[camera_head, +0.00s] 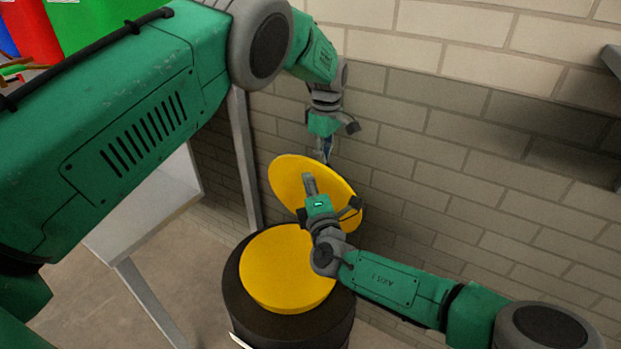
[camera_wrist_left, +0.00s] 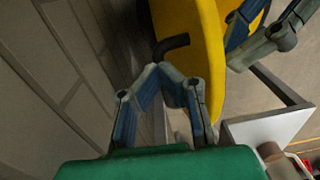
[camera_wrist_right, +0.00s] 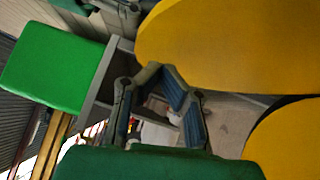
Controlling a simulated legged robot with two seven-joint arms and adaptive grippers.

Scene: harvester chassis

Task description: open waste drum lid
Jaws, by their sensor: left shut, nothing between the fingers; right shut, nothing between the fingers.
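The waste drum (camera_head: 236,285) is dark and round, with a flat yellow top face (camera_head: 285,265). Its yellow disc lid (camera_head: 287,178) stands tilted up at the back of the drum, near the wall. The lid also shows in the left wrist view (camera_wrist_left: 190,25), with a dark hooked handle (camera_wrist_left: 172,44) on it, and in the right wrist view (camera_wrist_right: 215,50). My left gripper (camera_head: 324,156) is shut and empty behind the lid's upper edge, close to the handle (camera_wrist_left: 165,72). My right gripper (camera_head: 309,180) is shut and empty in front of the lid's face; contact cannot be told.
A brick wall (camera_head: 440,150) rises close behind the lid and my left gripper. A pale table (camera_head: 150,205) with metal legs stands left of the drum. Green and red bins (camera_head: 90,20) are at the far left. Floor is clear in front of the table.

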